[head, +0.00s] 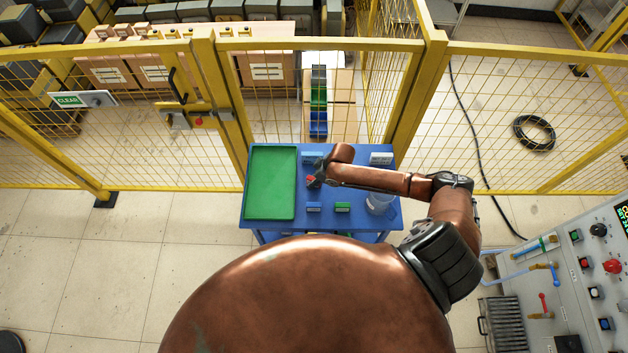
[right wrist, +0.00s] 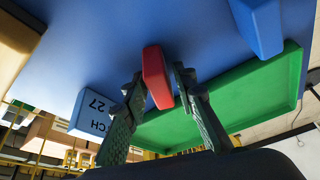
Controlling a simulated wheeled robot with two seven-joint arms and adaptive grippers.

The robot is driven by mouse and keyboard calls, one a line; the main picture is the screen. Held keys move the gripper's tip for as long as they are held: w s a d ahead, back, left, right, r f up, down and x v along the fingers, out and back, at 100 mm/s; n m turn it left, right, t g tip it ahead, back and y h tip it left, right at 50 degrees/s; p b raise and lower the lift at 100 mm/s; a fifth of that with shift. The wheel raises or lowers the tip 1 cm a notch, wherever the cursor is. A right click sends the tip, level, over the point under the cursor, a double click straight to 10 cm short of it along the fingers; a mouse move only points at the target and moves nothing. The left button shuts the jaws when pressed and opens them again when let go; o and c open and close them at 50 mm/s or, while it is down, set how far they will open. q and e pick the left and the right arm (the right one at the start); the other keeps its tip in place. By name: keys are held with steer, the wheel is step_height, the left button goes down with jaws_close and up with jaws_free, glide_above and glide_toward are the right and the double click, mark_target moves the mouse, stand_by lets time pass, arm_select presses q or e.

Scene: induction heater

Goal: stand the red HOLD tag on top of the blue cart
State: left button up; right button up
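The red HOLD tag (right wrist: 157,77) is a small red block between the two fingers of my right gripper (right wrist: 160,82) in the right wrist view. The fingertips lie close on either side of it; I cannot tell whether they press on it. In the head view the red tag (head: 310,180) is a small patch at the dark tip of my right gripper (head: 315,178), over the middle of the blue cart (head: 275,228). Its lettering is not readable, and whether it touches the cart top is unclear. My left gripper is not in view.
A green tray (head: 270,183) fills the cart's left side. Blue blocks (head: 313,207), a green block (head: 343,207), a white-and-blue block (head: 381,158) and a clear cup (head: 379,203) stand nearby. A yellow fence (head: 420,90) runs behind; a control panel (head: 585,275) stands at right.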

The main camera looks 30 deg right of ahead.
steer(key=shift+o, duration=0.7)
steer(key=shift+r, duration=0.25)
steer(key=v, duration=1.1)
steer(key=shift+s+d+r, duration=0.15)
steer(key=shift+d+r, duration=0.05)
steer(key=shift+r, duration=0.15)
